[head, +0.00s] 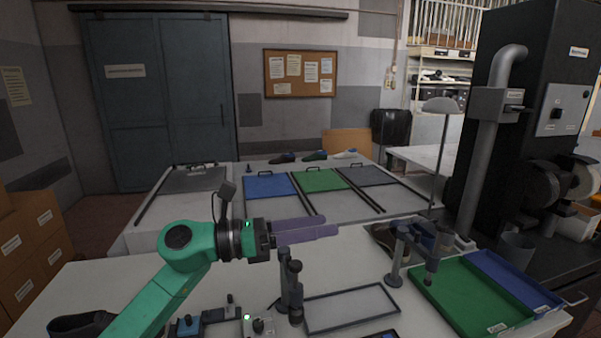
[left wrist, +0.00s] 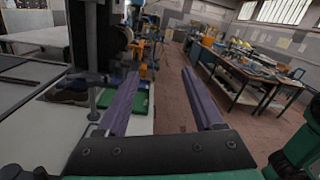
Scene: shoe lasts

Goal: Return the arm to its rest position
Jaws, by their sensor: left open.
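My left arm (head: 165,275), green, comes in from the lower left in the head view. Its left gripper (head: 322,225) points right, with long purple fingers held above the front table and nothing between them. In the left wrist view the left gripper (left wrist: 161,85) shows its two purple fingers spread apart, with open floor visible in the gap. No right gripper shows in either view.
The front table (head: 100,285) bears a clamp post (head: 290,285), a grey framed tray (head: 350,309), a green tray (head: 475,300) and a blue tray (head: 515,280). A dark shoe (head: 80,325) lies at the left edge. A tall black machine (head: 520,120) stands at right.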

